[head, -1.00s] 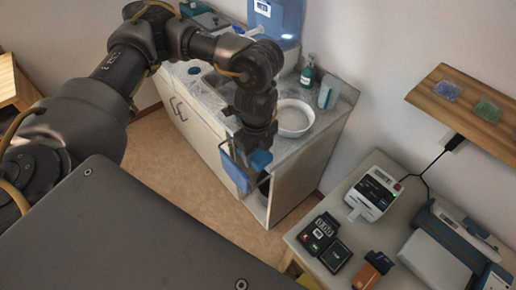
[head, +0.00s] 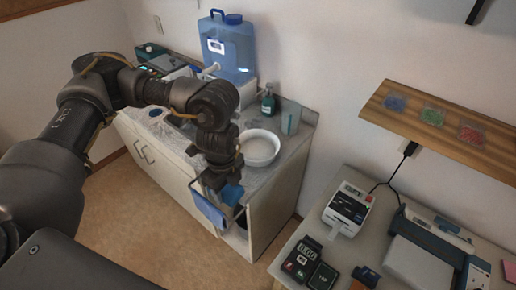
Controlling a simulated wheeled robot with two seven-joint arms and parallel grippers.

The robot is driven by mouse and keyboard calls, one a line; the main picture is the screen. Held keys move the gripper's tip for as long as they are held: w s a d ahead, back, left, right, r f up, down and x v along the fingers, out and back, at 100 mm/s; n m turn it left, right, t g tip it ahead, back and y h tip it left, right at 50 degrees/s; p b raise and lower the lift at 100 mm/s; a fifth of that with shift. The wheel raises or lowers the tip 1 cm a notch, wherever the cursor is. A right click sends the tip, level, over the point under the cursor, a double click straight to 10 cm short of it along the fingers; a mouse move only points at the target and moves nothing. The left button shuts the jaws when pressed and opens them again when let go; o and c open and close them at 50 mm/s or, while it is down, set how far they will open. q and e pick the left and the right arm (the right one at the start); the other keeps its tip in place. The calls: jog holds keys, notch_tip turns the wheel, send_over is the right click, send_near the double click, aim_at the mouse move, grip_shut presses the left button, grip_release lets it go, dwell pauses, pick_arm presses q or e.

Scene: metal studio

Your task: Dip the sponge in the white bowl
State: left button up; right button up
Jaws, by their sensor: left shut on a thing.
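The white bowl (head: 260,159) stands upright on the grey counter, near its front right part. My left gripper (head: 227,184) points down just in front of the counter's front edge, to the lower left of the bowl and apart from it. It is shut on a blue block that looks like the sponge (head: 232,195). The fingertips are partly hidden by the wrist and the sponge. My right gripper is out of view.
A blue towel (head: 208,209) hangs on a rail at the cabinet front, close to my left gripper. A soap bottle (head: 268,102), a pale green cup (head: 291,122) and a blue water jug (head: 228,48) stand behind the bowl. A table (head: 383,252) with devices is at right.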

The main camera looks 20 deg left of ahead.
pick_arm(q)
jog(key=shift+f, duration=0.15)
jog(key=w+n+b, duration=0.1)
jog(key=n+b, duration=0.1)
jog(key=f+n+b, duration=0.1)
jog(key=n+b, duration=0.2)
jog(key=w+n+b, duration=0.1)
jog(key=n+b, duration=0.1)
jog(key=n, duration=0.1)
jog(key=shift+w+d+f+b, duration=0.2)
jog(key=shift+w+f+b, duration=0.1)
jog(key=shift+b, duration=0.1)
jog(key=shift+w+r+n+b, duration=0.15)
jog(key=shift+n+b, duration=0.25)
jog(key=shift+n, duration=0.6)
jog(key=shift+r, duration=0.15)
jog(key=shift+d, duration=0.15)
